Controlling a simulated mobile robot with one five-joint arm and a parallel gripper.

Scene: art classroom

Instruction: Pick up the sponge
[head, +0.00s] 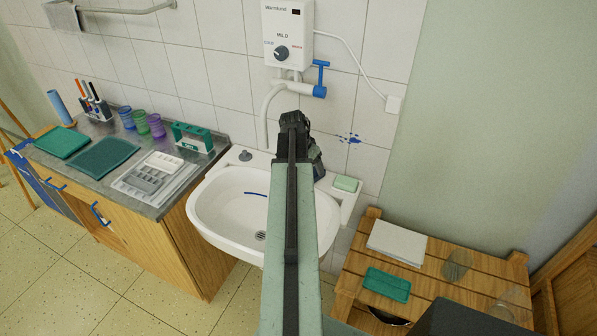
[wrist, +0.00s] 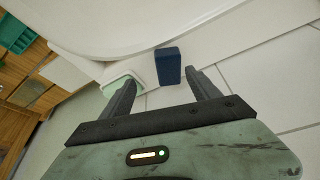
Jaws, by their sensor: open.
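A dark blue block, which looks like the sponge (wrist: 168,66), stands on the white sink's back ledge, by the tiled wall, in the wrist view. My gripper (wrist: 160,80) is open, with one finger to each side of the block's line and the block just beyond the fingertips. I see no contact between them. In the head view my gripper (head: 300,138) is at the back of the sink (head: 205,208), and my arm hides the ledge behind it, so the sponge does not show there.
A green soap bar (head: 346,184) sits in a white dish beside the sink, close to my left finger in the wrist view (wrist: 118,87). A water heater (head: 287,32) with a blue-handled tap hangs above. A slatted wooden table (head: 345,282) stands at right, a counter (head: 148,208) at left.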

